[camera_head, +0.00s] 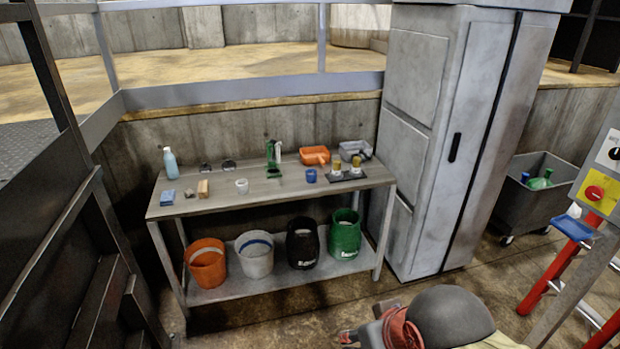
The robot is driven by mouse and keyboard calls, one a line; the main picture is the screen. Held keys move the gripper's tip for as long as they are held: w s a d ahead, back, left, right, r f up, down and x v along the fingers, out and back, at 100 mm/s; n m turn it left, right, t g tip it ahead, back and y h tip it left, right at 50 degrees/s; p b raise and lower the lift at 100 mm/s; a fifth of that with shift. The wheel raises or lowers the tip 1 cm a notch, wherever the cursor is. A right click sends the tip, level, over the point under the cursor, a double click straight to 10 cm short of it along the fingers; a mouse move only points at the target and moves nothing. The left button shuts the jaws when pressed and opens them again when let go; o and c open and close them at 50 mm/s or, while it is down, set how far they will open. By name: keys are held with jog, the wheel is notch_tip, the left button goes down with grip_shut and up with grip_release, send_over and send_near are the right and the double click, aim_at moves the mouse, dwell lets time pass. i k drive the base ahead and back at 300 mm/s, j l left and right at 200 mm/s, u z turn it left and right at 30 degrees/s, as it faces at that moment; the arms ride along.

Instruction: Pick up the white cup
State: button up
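The white cup (242,186) stands upright on the grey workbench top (225,203), left of the middle and near the front edge. A blue cup (311,176) stands on the same top to its right. Rounded dark grey and red parts at the bottom right edge look like links of my arm, well in front of the bench and apart from the cup. I cannot make out my gripper's fingers.
A tan block (203,188), a blue sponge (167,197) and a spray bottle (171,163) stand left of the cup. Buckets, one orange (206,263), fill the lower shelf. A tall grey cabinet (450,140) stands right. Floor before the bench is clear.

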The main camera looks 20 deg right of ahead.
aim_at(242, 187)
jog(key=i+j+z, duration=0.3)
jog(key=i+j, duration=0.2)
jog(key=i+j+z, duration=0.15)
jog(key=j, duration=0.25)
jog(key=i+j+z, duration=0.1)
jog(key=i+j, duration=0.15)
jog(key=i+j+z, duration=0.15)
jog(key=j, duration=0.3)
jog(key=i+j+z, duration=0.15)
jog(key=j, duration=0.2)
jog(key=i+j+z, duration=0.15)
jog(key=j, duration=0.3)
jog(key=i+j+z, duration=0.15)
jog(key=j, duration=0.25)
